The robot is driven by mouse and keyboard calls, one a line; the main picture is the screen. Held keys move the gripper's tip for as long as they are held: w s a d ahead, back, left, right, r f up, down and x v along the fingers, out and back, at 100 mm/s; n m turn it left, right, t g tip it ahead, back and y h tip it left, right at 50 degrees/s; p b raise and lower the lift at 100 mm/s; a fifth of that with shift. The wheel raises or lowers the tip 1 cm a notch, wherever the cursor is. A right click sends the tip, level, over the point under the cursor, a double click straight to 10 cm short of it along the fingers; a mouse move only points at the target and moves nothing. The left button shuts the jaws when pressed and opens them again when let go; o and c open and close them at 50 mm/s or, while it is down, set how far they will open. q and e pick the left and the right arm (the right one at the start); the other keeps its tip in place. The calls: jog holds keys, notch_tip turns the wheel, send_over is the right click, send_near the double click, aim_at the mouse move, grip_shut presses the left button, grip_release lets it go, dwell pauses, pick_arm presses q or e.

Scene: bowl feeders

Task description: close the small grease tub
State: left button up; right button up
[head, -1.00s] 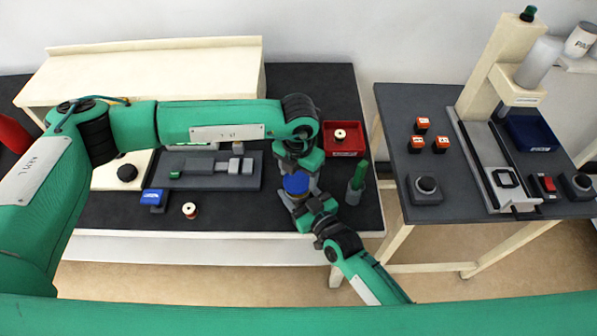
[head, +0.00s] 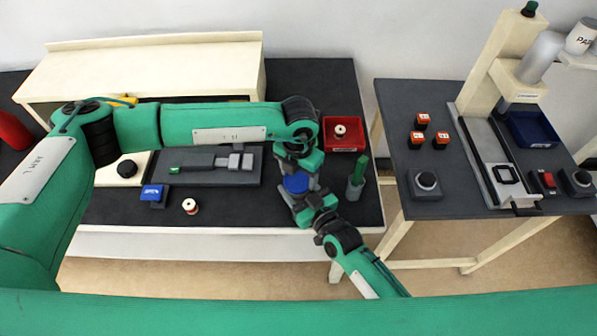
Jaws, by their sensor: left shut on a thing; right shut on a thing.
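The small grease tub shows mainly as its blue lid (head: 297,184), near the front edge of the dark bench. My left gripper (head: 297,174) comes down from above and is shut at the blue lid. My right gripper (head: 303,200) reaches in from the front right and is shut on the tub, low at its side. The two grippers hide most of the tub's body. I cannot tell whether the lid is fully seated.
A red bin (head: 346,143) with a spool and a green-topped holder (head: 356,179) stand to the right. A grey fixture (head: 215,178), a blue block (head: 153,193) and a spool (head: 190,206) lie left. A second table (head: 460,190) carries a press.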

pick_arm(q)
jog(key=shift+f, duration=0.45)
jog(key=o, duration=1)
jog(key=shift+o, duration=0.2)
notch_tip(320, 180, up, 12)
pick_arm(e)
jog(key=o, duration=1.4)
jog(key=shift+o, duration=0.2)
